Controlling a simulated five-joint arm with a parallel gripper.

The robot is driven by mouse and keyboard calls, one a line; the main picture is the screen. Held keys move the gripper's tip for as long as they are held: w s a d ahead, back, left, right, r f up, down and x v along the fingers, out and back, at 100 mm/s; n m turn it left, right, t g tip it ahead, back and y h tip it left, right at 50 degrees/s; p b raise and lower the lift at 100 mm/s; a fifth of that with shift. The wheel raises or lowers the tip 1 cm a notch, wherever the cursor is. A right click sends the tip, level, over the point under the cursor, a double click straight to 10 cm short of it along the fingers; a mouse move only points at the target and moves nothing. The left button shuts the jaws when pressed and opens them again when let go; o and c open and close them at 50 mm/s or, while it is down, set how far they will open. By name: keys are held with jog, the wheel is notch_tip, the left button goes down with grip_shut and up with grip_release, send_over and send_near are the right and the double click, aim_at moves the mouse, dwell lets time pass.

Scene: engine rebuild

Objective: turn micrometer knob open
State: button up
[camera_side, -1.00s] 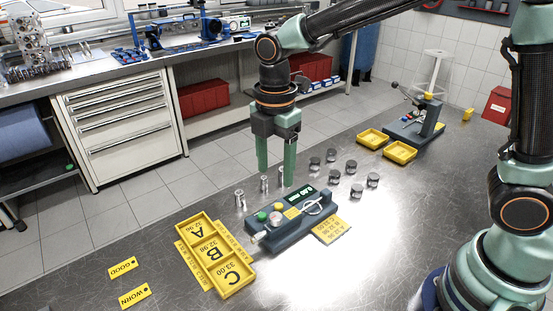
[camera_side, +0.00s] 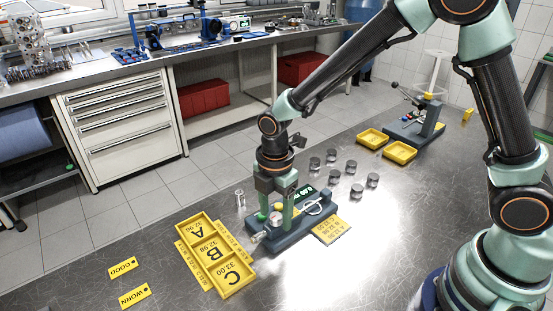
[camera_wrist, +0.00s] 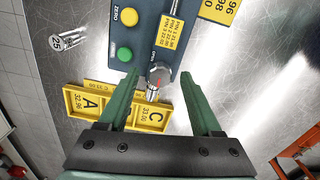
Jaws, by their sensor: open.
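The dark grey micrometer (camera_side: 302,231) stands on the metal table with its round silver knob (camera_side: 276,217) at the near-left end. In the wrist view the knob (camera_wrist: 159,73) has a red mark and an OPEN label beside it. The green button (camera_wrist: 125,54) and yellow button (camera_wrist: 128,17) sit on the same body. My gripper (camera_side: 276,210) points down over this end, its green fingers apart. In the wrist view my gripper (camera_wrist: 158,77) has one fingertip on either side of the knob, with visible gaps. I cannot tell how far its tips are above the table.
The yellow A/B/C tray (camera_side: 214,253) lies left of the micrometer. A metal pin (camera_side: 240,198) stands behind it. Several dark cylinders (camera_side: 348,182) stand to the right, with yellow bins (camera_side: 400,152) beyond. GOOD (camera_side: 123,267) and WORN (camera_side: 134,296) labels lie front left.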

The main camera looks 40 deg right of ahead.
grip_shut()
jog(key=shift+m, duration=0.3)
jog(key=m, duration=1.1)
jog(key=shift+r+m, duration=0.1)
jog(key=shift+m, duration=0.3)
jog(key=m, duration=0.5)
jog(key=shift+w, duration=0.1)
jog(key=m, duration=0.6)
jog(key=shift+d+m, duration=0.1)
jog(key=shift+m, duration=0.3)
